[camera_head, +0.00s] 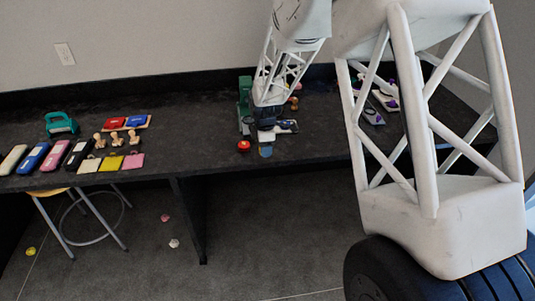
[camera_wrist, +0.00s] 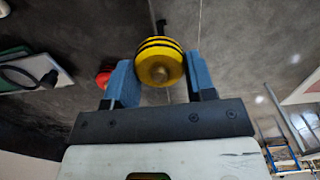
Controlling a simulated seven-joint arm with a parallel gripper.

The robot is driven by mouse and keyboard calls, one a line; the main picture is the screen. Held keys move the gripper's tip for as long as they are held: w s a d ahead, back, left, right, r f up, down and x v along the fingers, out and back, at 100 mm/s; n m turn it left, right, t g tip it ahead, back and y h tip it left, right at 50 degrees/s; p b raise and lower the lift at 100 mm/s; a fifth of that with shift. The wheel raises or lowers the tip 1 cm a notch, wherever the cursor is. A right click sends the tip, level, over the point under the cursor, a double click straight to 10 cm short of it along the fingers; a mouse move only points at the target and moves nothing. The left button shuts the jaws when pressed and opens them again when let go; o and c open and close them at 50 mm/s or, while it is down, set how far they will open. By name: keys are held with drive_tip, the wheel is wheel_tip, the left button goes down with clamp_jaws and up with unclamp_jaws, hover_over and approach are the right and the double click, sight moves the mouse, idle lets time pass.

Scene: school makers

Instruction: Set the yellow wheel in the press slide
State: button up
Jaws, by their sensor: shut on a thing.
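My gripper (camera_head: 266,148) is at the front edge of the dark table, pointing down beside the green press (camera_head: 244,100). In the wrist view its two blue fingers are shut on the yellow wheel (camera_wrist: 158,58), a round grooved disc with a small hub. The wheel's face is toward the wrist camera. In the head view the wheel is hidden by my gripper. A light plate, perhaps the press slide, shows beside my gripper (camera_head: 287,127); my arm partly hides the area. A red round knob (camera_head: 244,146) sits just left of my gripper, and it also shows in the wrist view (camera_wrist: 104,77).
Red and blue ink pads (camera_head: 125,121), wooden stamps (camera_head: 117,139), coloured cards (camera_head: 110,164) and several long cases (camera_head: 55,155) fill the table's left. A teal punch (camera_head: 61,124) stands behind them. The table between them and the press is clear. A stool (camera_head: 85,215) is underneath.

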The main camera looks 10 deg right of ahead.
wheel_tip(320, 180, up, 3)
hover_over(249, 120)
idle(0.3)
drive_tip(key=shift+f, duration=0.15)
idle(0.3)
drive_tip(key=shift+f, duration=2.75)
drive_tip(key=shift+f, duration=0.6)
drive_tip(key=o, duration=0.6)
drive_tip(key=shift+o, duration=0.2)
drive_tip(key=shift+r, duration=0.15)
wheel_tip(249, 120, up, 11)
idle(1.2)
